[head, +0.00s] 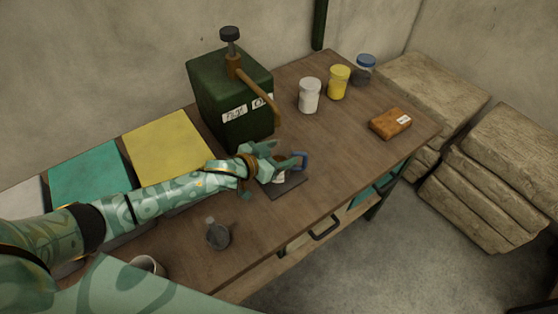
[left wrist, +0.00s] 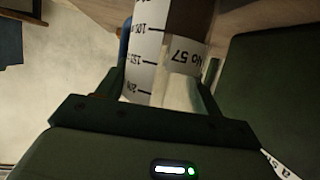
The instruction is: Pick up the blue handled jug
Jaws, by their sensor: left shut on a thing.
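The blue handled jug is mostly hidden behind my left gripper (head: 280,166) in the head view; its blue handle (head: 302,160) sticks out to the right. In the left wrist view the jug (left wrist: 168,65) is a pale clear vessel with scale marks and a "No 57" label, its blue handle (left wrist: 125,42) at the left. The fingers of my left gripper (left wrist: 152,98) are shut on the jug's body. A dark flat mat (head: 288,187) lies just below it; I cannot tell whether the jug touches it. My right gripper is not in view.
A green press-like box (head: 235,95) with a wooden lever stands close behind the gripper. White (head: 309,97), yellow (head: 339,83) and blue-lidded (head: 364,69) jars and an orange-brown packet (head: 390,124) are farther right.

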